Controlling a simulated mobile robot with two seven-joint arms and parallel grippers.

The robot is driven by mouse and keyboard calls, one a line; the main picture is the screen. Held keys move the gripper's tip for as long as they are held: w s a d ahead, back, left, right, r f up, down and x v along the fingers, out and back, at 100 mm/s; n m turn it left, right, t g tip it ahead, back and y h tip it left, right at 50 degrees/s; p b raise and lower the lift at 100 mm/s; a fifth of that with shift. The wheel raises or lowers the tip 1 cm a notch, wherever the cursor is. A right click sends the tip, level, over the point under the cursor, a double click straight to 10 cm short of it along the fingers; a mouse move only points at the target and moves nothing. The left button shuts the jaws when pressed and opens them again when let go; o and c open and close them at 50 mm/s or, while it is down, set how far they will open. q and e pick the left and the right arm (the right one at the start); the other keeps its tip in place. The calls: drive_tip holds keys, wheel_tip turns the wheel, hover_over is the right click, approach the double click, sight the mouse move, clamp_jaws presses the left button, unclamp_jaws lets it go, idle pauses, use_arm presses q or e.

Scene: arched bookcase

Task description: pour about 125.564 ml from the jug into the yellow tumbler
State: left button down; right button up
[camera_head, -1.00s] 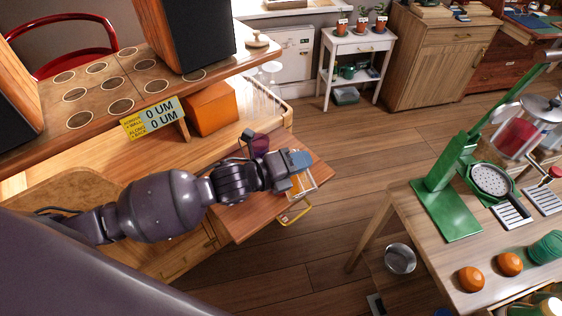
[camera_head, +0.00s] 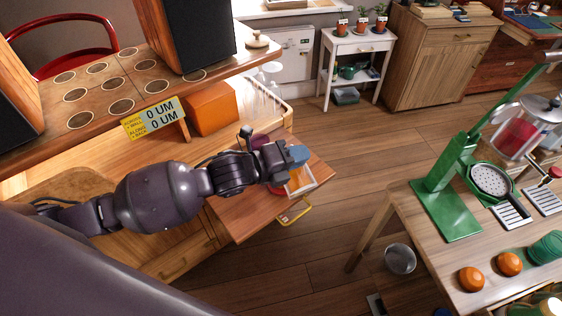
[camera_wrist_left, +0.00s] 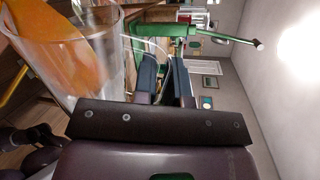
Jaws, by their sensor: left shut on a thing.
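The jug (camera_head: 299,180) is clear and holds orange liquid. It is at the right end of the wooden desk, just past my left gripper (camera_head: 291,157). In the left wrist view the jug (camera_wrist_left: 65,62) fills the left side, with the orange liquid slanting in it. My left gripper (camera_wrist_left: 164,78) is shut on the jug's clear handle there. I cannot make out the yellow tumbler; my arm and the jug cover part of the desk end. Whether liquid is leaving the jug cannot be told. My right gripper is not in view.
A yellow loop handle (camera_head: 295,212) shows below the desk's end. An orange box (camera_head: 211,108) and stemmed glasses (camera_head: 270,80) stand behind my arm. A table (camera_head: 408,222) with a green press (camera_head: 447,195) is at the right.

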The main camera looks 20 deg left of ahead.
sight(303, 175)
use_arm(q)
drive_tip(key=shift+w+a+r, duration=0.2)
drive_tip(key=shift+r, duration=0.05)
drive_tip(key=shift+s+d+f, duration=0.15)
drive_tip(key=shift+d+f, duration=0.05)
drive_tip(key=shift+f, duration=0.05)
drive_tip(key=shift+s+d+f+m, duration=0.3)
drive_tip(key=shift+s+d, duration=0.05)
drive_tip(key=shift+s, duration=0.05)
drive_tip(key=shift+s+d+f+m, duration=0.15)
drive_tip(key=shift+d+f+m, duration=0.1)
drive_tip(key=shift+m, duration=0.15)
drive_tip(key=shift+s+d+f+m+t+y, duration=0.15)
drive_tip(key=shift+s+d+f+m+t, duration=0.1)
drive_tip(key=shift+f+m, duration=0.15)
drive_tip(key=shift+s+d+f+m+t+y, duration=0.15)
drive_tip(key=shift+f+m+t, duration=0.1)
drive_tip(key=shift+f+m, duration=0.15)
drive_tip(key=shift+s+d+r+m, duration=0.1)
drive_tip(key=shift+s+d+m, duration=0.2)
drive_tip(key=shift+m, duration=0.5)
drive_tip(key=shift+s+d+f+m+t, duration=0.2)
drive_tip(key=shift+f+m+t, duration=0.1)
drive_tip(key=shift+f+m, duration=0.15)
drive_tip(key=shift+f, duration=0.1)
